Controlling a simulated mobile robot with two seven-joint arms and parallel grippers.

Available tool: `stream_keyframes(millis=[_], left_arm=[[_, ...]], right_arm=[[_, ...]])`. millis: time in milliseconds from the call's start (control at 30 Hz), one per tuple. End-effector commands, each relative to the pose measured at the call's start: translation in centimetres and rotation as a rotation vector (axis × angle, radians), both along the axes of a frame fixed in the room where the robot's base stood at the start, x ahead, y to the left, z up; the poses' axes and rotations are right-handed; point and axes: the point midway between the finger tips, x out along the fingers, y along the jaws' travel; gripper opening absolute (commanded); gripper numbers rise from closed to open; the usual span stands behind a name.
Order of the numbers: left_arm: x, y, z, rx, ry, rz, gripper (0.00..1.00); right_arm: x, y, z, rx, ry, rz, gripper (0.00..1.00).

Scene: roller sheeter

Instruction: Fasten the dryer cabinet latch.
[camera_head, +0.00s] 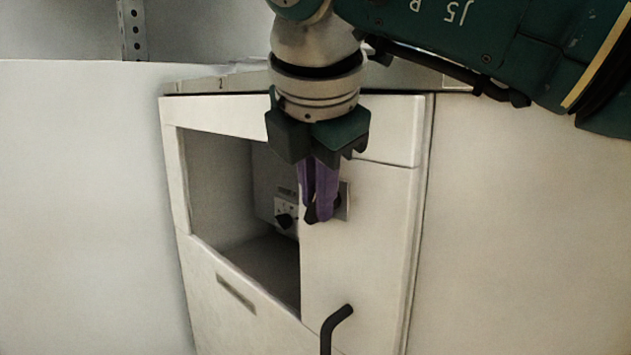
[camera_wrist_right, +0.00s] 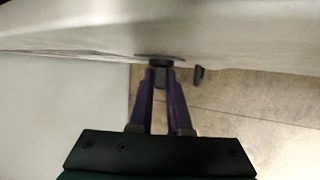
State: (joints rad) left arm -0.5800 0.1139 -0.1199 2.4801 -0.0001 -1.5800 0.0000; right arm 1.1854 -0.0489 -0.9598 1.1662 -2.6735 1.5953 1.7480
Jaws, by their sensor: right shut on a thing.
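The dryer cabinet (camera_head: 370,260) is a white box with a square opening in its front, seen in the head view. Its latch (camera_head: 342,203) sits on a small grey plate on the front, right of the opening. My right gripper (camera_head: 317,212) comes down from above, its purple fingers shut on the dark latch knob, which they mostly hide. In the right wrist view the purple fingers close on the dark latch knob (camera_wrist_right: 160,63) against the pale front. How the latch is turned cannot be told. My left gripper is not in view.
A black bent handle (camera_head: 337,325) sticks out from the front below the latch. Inside the opening is a small panel with a black knob (camera_head: 285,220). Pale flat surfaces lie on both sides of the cabinet. A perforated metal post (camera_head: 133,30) stands behind.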

Motion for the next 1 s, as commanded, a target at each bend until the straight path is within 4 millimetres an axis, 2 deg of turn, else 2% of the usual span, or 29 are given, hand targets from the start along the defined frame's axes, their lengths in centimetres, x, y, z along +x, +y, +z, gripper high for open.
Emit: stream_keyframes(millis=[400,433,667,1000], left_arm=[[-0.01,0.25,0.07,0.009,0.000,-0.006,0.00],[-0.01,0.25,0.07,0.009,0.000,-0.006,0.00],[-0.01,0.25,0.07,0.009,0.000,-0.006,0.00],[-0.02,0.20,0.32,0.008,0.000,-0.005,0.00]], right_arm=[[0.10,-0.12,0.04,-0.009,0.002,-0.002,0.00],[0.10,-0.12,0.04,-0.009,0.002,-0.002,0.18],[0.08,-0.12,0.01,-0.008,0.004,-0.003,0.44],[-0.19,-0.02,0.53,-0.006,0.003,0.000,0.46]])
